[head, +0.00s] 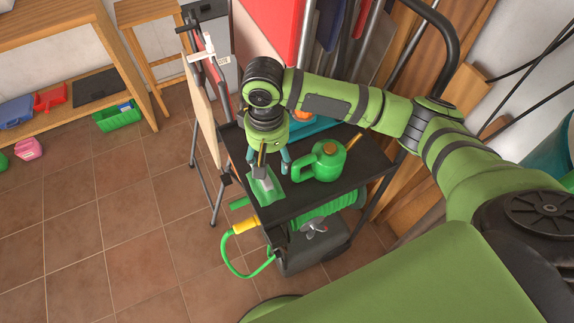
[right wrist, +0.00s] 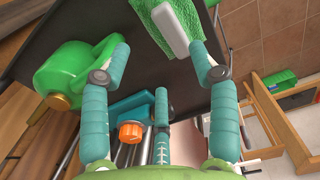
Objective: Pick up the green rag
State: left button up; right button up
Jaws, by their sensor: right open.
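The green rag (head: 272,193) lies on the near left corner of the cart's black top shelf (head: 313,201). In the right wrist view the rag (right wrist: 149,22) shows at the top, with a light grey object (right wrist: 171,29) on or over it. My right gripper (head: 267,164) is above the rag, pointing down. In the right wrist view its teal fingers (right wrist: 160,50) are spread apart with nothing between them. The right-hand finger is close to the rag's edge; I cannot tell whether they touch. My left gripper is not in view.
A green watering can (head: 317,163) stands on the shelf right of the rag. A blue item with an orange cap (right wrist: 131,132) is farther back. A coiled green hose (head: 325,208) hangs below.

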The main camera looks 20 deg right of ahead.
jog(key=f, duration=0.1)
jog(key=a+f+p, duration=0.1)
jog(key=f, duration=0.2)
jog(key=shift+s+a, duration=0.15)
jog(key=shift+a, duration=0.25)
jog(key=shift+d+f+p, duration=0.2)
jog(key=shift+f+p, duration=0.15)
jog(key=shift+f, duration=1.05)
jog(key=shift+c, duration=1.2)
grip_shut()
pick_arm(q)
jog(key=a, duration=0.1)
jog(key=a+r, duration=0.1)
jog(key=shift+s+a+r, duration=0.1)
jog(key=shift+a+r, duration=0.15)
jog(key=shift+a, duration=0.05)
